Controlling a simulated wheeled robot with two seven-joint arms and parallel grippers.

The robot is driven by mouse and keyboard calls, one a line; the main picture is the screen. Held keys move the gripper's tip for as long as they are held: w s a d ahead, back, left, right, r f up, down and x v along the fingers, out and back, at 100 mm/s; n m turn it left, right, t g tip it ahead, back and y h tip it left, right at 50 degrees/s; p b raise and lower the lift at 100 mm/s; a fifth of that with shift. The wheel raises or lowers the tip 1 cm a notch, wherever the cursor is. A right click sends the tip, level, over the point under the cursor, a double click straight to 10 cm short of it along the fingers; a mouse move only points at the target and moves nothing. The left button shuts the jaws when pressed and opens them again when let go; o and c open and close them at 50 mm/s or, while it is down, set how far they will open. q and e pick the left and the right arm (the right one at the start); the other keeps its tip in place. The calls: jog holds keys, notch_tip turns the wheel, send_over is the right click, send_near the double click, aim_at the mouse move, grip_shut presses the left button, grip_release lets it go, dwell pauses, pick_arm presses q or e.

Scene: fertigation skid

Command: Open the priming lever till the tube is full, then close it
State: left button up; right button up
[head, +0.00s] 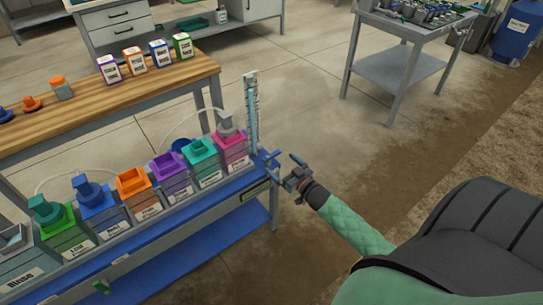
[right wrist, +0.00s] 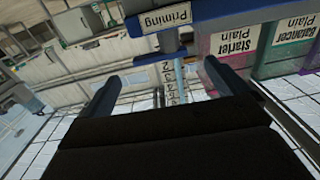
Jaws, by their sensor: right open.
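The clear upright tube (head: 252,112) with a scale stands at the right end of the blue skid. It looks bluish along its length, and I cannot read its level. Blue parts that look like the priming lever (head: 269,157) show near the tube's foot. The right wrist view shows a "Priming" label (right wrist: 165,18), upside down, above a dark blue bar (right wrist: 153,51). My right gripper (head: 285,167) is open just right of these blue parts. In the right wrist view its two fingers are apart, with nothing gripped between them. My left gripper is not in view.
The skid (head: 240,187) carries a row of coloured dosing containers, ending in a pink one (head: 232,153) close to the tube. A wooden bench (head: 110,95) with labelled bottles stands behind. A grey table (head: 405,38) is at the back right. Floor between is clear.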

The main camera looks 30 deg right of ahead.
aim_at(273, 157)
jog(key=shift+w+a, duration=0.2)
jog(key=shift+w, duration=1.6)
jog(key=shift+w+a, duration=0.2)
jog(key=shift+w, duration=1.55)
jog(key=shift+c, duration=0.5)
jog(key=c, duration=0.9)
